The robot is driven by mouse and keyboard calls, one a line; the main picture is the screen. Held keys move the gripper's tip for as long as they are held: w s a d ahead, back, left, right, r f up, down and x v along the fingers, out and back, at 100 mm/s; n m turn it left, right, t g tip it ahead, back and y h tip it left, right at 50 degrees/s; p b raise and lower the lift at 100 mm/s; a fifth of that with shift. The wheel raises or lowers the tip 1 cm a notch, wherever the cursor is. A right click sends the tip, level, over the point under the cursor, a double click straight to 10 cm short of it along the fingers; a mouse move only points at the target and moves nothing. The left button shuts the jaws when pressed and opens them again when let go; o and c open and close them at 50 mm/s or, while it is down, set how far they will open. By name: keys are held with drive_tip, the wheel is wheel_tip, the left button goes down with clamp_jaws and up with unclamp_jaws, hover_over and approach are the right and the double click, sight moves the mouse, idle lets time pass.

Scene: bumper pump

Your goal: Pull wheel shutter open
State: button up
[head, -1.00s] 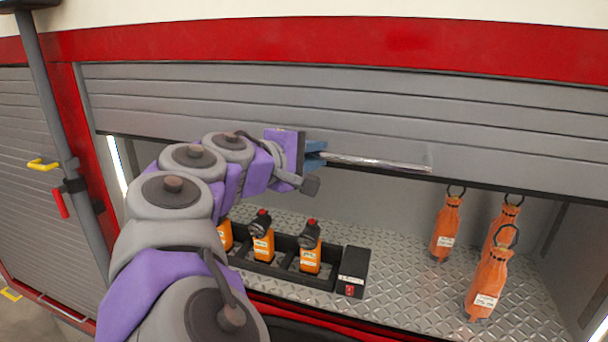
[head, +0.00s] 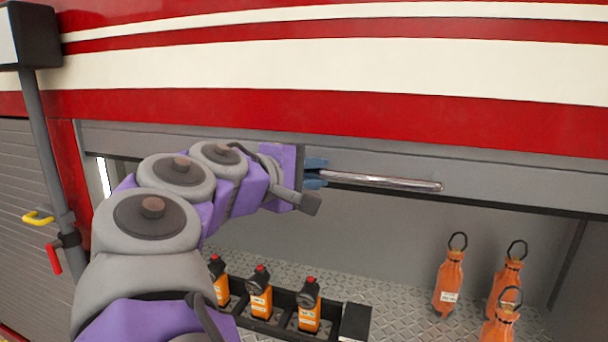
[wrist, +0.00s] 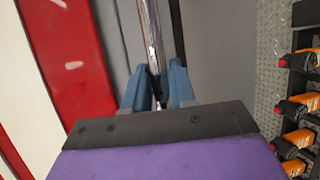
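The grey wheel shutter (head: 500,193) is mostly raised, with only a narrow strip showing below the red band in the head view. A shiny metal bar handle (head: 390,183) runs along its lower edge and also shows in the wrist view (wrist: 151,35). My gripper (head: 316,173) is at the left end of this bar. Its blue fingers sit on both sides of the bar in the wrist view (wrist: 158,85) and appear closed around it. The exact contact is partly hidden.
Inside the open compartment, orange bottles (head: 260,300) stand in a black rack (head: 283,325) at lower middle. A grey pole (head: 45,150) stands at the left.

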drive_tip(key=o, duration=0.3)
drive_tip(key=shift+w+d, duration=0.1)
drive_tip(key=shift+d, duration=0.4)
drive_tip(key=shift+a, duration=0.1)
drive_tip(key=shift+s+a, duration=0.3)
drive_tip(key=shift+a, duration=0.25)
drive_tip(key=b+v, duration=0.1)
drive_tip(key=v, duration=0.5)
drive_tip(key=shift+s+d+r, duration=0.1)
drive_tip(key=shift+s+r, duration=0.05)
drive_tip(key=shift+s+d, duration=0.1)
drive_tip(key=shift+d, duration=0.15)
